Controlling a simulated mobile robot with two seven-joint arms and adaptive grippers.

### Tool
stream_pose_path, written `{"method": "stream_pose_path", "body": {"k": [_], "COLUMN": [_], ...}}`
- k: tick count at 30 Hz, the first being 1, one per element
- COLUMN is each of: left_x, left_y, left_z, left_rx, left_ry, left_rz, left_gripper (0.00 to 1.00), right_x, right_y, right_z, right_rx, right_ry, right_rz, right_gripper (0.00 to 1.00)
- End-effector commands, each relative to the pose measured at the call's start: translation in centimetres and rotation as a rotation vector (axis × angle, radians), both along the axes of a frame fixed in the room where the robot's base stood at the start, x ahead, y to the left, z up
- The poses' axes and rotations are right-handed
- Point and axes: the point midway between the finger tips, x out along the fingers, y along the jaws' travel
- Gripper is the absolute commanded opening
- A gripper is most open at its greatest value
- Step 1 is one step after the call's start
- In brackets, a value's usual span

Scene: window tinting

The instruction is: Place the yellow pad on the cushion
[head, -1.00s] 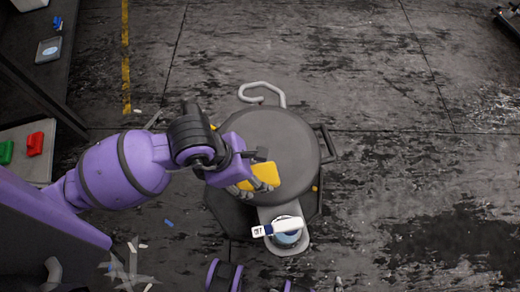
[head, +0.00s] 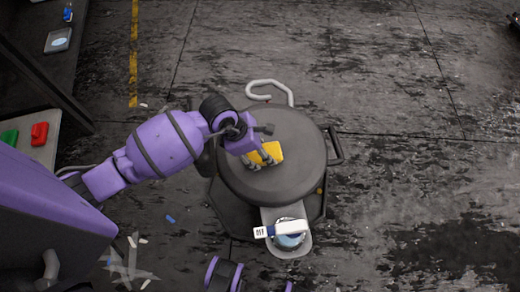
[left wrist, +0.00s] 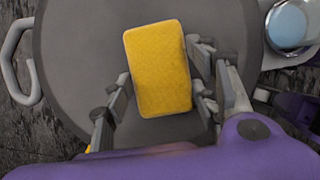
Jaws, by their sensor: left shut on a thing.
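The yellow pad (head: 268,154) is a flat rounded rectangle over the dark grey round cushion (head: 250,128) of a low stool. In the left wrist view the pad (left wrist: 158,68) lies between the two fingers of my left gripper (left wrist: 160,98), with the cushion (left wrist: 80,50) behind it. My left gripper (head: 262,160) is shut on the pad. I cannot tell whether the pad touches the cushion or is held just above it. My right gripper is not in view.
A holder (head: 285,247) with a blue-and-white item sits at the stool's front edge. A grey hook-shaped handle (head: 272,84) sticks out at the back and a dark handle (head: 336,146) at the right. Red (head: 39,133) and green objects lie on a surface at left.

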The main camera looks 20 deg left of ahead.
Motion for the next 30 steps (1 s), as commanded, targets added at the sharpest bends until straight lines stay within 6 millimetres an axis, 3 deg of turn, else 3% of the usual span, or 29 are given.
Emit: {"method": "stream_pose_path", "body": {"k": [10, 11, 15, 25, 30], "left_x": [0.1, 0.1, 0.1, 0.1, -0.2], "left_y": [0.0, 0.0, 0.0, 0.0, 0.8], "left_z": [-0.4, -0.4, -0.3, -0.1, 1.8], "left_rx": [0.0, 0.0, 0.0, 0.0, 0.001], "left_ry": [-0.002, -0.002, -0.002, -0.002, -0.006], "left_rz": [0.0, 0.0, 0.001, 0.0, -0.001], "left_gripper": [0.28, 0.58, 0.73, 0.73, 0.73], "right_x": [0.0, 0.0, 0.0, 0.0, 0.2], "right_y": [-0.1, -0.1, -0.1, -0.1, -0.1], "right_z": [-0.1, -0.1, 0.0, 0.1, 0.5], "right_rx": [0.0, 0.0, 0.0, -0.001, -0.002], "right_ry": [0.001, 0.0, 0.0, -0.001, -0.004], "right_rz": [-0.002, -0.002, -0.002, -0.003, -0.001], "right_gripper": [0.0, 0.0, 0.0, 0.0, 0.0]}}
